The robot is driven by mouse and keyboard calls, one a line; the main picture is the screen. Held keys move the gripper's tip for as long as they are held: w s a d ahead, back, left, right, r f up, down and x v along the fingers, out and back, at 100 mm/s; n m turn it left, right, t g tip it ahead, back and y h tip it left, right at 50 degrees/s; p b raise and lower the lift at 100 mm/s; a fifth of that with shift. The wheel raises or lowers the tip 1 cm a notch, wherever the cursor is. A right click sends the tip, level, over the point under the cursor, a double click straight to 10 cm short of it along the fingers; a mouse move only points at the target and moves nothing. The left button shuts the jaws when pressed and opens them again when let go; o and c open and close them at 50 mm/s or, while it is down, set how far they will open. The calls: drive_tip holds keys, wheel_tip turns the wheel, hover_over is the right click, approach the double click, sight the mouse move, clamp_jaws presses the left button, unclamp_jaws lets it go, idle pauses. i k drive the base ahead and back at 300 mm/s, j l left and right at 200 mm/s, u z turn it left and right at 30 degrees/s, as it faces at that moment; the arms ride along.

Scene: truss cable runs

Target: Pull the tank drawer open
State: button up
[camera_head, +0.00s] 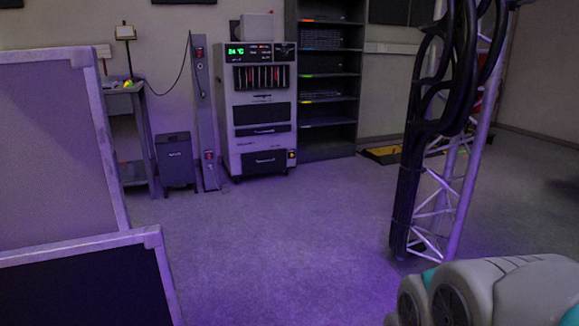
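A grey cabinet machine (241,112) stands against the back wall, with a green display reading 24 °C near its top. Below the display is a dark panel with red marks. Lower on its front is a drawer with a dark handle (262,131), and at the bottom a larger drawer front with a dark handle (265,160). Both drawers look shut. I cannot tell from the labels which one is the tank drawer. My gripper is not in view; only a part of my own body shows at the lower right. The machine is far across the floor.
Open floor (270,235) lies in front of the machine. A truss with black cables (440,190) stands at right. Grey panels (50,150) block the left foreground. A dark bin (176,162) and a post (203,120) stand left of the machine, a dark shelf (328,147) right.

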sight(259, 155)
drive_tip(key=i, duration=3.85)
drive_tip(key=i+l+u, duration=0.15)
drive_tip(key=i, duration=0.75)
drive_tip(key=j, duration=0.1)
